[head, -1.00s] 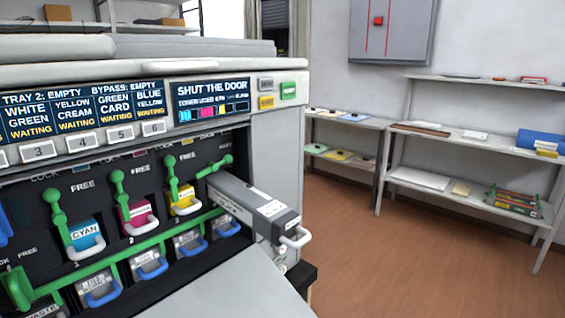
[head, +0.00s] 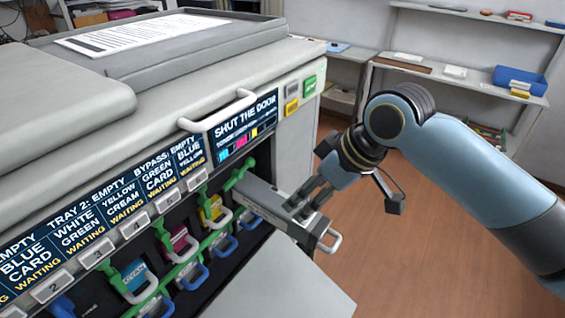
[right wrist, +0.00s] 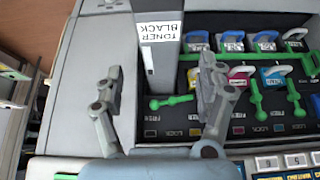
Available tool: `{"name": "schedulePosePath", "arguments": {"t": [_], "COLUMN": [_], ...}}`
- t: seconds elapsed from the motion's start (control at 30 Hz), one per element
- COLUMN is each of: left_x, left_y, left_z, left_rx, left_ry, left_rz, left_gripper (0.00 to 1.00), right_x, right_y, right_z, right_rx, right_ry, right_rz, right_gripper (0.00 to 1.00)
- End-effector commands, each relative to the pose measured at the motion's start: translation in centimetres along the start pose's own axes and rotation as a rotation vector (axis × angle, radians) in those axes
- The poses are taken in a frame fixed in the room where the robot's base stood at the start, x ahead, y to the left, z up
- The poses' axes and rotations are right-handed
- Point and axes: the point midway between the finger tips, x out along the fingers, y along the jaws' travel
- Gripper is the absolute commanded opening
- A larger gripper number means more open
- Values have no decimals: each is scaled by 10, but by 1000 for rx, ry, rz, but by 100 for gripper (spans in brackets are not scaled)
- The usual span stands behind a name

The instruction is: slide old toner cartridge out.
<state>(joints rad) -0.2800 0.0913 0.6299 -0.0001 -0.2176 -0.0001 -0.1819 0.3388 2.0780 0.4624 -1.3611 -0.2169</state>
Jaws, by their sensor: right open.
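The old black toner cartridge (head: 264,201) is a grey box with a white handle (head: 331,241). It sticks partly out of the rightmost slot of the printer. Its label reads TONER BLACK in the right wrist view (right wrist: 151,62). My right gripper (head: 305,203) is at the cartridge's outer part in the head view. In the right wrist view its open fingers (right wrist: 160,78) lie one on each side of the cartridge. I cannot tell whether they touch it. The inner end of the cartridge is hidden in the slot. My left gripper is not in view.
Yellow (head: 212,209), magenta (head: 178,241) and cyan (head: 134,276) cartridges sit in their slots, with green levers above. The opened door (head: 285,285) lies below the slots. Shelves (head: 455,84) stand at the back right. Floor (head: 430,225) is clear right of the printer.

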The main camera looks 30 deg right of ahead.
Motion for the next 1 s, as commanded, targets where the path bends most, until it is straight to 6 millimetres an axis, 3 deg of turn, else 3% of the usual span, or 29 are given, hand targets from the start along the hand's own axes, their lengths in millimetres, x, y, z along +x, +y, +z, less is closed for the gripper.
{"name": "schedulePosePath", "arguments": {"t": [0.17, 0.33, 0.47, 0.57, 0.8, 1.0], "left_x": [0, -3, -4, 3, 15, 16], "left_y": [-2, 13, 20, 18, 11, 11], "left_z": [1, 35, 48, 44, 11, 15], "left_rx": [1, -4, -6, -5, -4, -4], "left_ry": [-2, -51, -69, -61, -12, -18], "left_rz": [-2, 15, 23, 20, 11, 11], "left_gripper": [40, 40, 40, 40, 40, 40], "right_x": [7, 30, 51, 68, 90, 94], "right_y": [0, -1, -1, 0, 0, 0], "right_z": [-1, -2, -2, -1, -1, -1], "right_rx": [-1, 1, 1, -1, -1, -2], "right_ry": [2, 2, 2, 3, 2, 2], "right_rz": [-1, -3, -2, -1, 0, 0], "right_gripper": [73, 73, 73, 73, 73, 73]}}
